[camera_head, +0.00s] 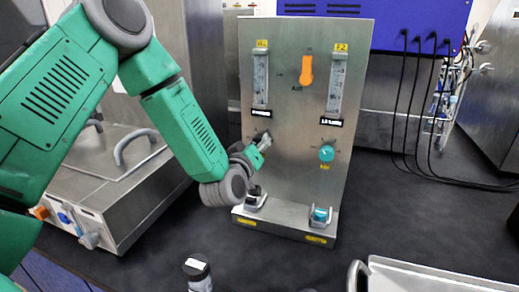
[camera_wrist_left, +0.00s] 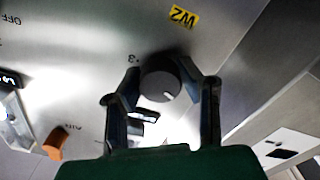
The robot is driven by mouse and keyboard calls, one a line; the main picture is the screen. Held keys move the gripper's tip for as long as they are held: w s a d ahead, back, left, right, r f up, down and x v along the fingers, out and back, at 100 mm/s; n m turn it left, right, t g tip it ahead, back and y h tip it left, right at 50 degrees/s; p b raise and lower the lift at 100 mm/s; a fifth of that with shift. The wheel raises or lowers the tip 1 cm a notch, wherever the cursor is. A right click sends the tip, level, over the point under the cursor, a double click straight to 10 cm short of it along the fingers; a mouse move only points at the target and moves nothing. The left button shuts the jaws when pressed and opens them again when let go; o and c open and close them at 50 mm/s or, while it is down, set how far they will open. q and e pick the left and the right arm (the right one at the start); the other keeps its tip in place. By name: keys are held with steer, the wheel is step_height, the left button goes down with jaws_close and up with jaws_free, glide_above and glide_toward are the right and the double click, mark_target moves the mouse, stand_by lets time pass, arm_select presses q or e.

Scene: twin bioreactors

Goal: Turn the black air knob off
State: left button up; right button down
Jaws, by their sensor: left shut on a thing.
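The black knob (camera_wrist_left: 160,78) sits on the metal panel (camera_wrist_left: 90,55) and shows between my finger tips in the left wrist view. It has a short white mark on its face. My left gripper (camera_wrist_left: 160,85) is shut on it, one finger on each side. In the head view my left gripper (camera_head: 262,145) is at the lower left of the upright panel (camera_head: 300,110) and hides the knob there. My right gripper is in neither view.
The panel also carries an orange knob (camera_head: 307,72), two flow tubes (camera_head: 261,78) (camera_head: 336,85) and a teal knob (camera_head: 327,153). Fittings (camera_head: 320,215) stand on its base. A metal box (camera_head: 120,190) is on the left. Black cables hang at right. A black-capped bottle (camera_head: 197,270) is in front.

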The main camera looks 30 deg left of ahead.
arm_select(q)
steer(key=shift+s+f+n+b, duration=0.1)
steer(key=shift+f+n+b, duration=0.1)
steer(key=shift+n+b, duration=0.65)
steer(key=shift+f+n+b, duration=0.15)
steer(key=shift+n+b, duration=0.2)
steer(key=shift+n, duration=0.9)
steer(key=o, duration=1.2)
steer(key=shift+c, duration=0.2)
steer(key=shift+a, duration=0.1)
steer(key=shift+r, duration=0.1)
steer(key=shift+s, duration=0.25)
steer(key=v, duration=1.1)
steer(key=shift+s, duration=0.15)
